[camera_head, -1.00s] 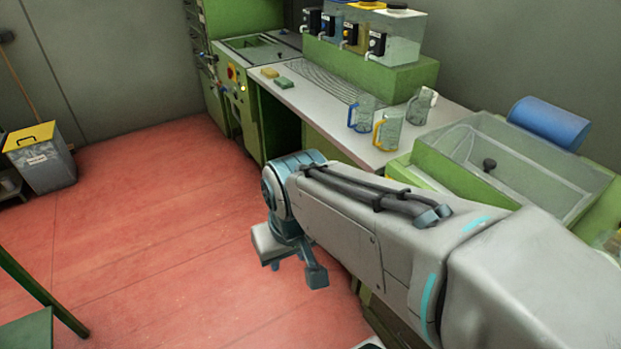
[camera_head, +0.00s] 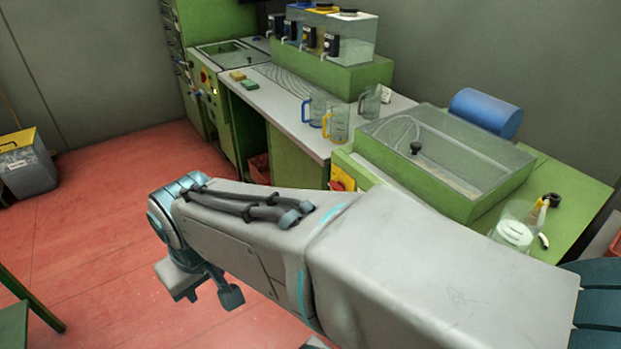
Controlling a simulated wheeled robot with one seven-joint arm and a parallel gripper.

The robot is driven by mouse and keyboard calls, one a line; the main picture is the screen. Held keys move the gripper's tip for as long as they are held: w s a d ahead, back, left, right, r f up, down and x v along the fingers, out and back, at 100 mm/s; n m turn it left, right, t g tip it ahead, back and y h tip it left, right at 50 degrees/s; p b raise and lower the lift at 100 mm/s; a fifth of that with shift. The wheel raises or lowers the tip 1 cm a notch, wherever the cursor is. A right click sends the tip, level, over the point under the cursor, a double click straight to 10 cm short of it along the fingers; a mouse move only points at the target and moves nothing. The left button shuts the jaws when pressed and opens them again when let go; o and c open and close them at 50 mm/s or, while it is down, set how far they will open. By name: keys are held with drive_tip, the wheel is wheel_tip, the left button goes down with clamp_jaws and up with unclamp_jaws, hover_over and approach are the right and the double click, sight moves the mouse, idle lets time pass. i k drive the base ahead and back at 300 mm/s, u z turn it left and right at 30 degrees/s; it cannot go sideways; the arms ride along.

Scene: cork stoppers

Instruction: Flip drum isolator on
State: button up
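A red rotary knob on a yellow plate (camera_head: 342,178) sits on the front of the green machine at the centre, partly hidden behind my arm. A second red knob on yellow (camera_head: 204,76) is on the green cabinet at the far left of the bench. I cannot tell from labels which one is the drum isolator. A blue drum (camera_head: 485,112) lies behind the clear-lidded green box. My gripper (camera_head: 205,287) hangs low over the red floor at the left end of my arm, apart from both switches.
Jugs (camera_head: 336,124) stand on the white worktop (camera_head: 290,120). Several dispensers (camera_head: 352,38) stand on a green block behind. The green box (camera_head: 440,160) and a clear beaker (camera_head: 515,228) are at the right. A grey bin (camera_head: 28,170) stands far left. The red floor between is free.

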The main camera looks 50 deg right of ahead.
sight(339, 185)
drive_tip(key=k, duration=0.4)
drive_tip(key=z, duration=1.45)
drive_tip(key=i, duration=0.5)
drive_tip(key=k, duration=0.5)
drive_tip(key=u, duration=1.2)
drive_tip(key=i, duration=1.2)
drive_tip(key=z, duration=0.5)
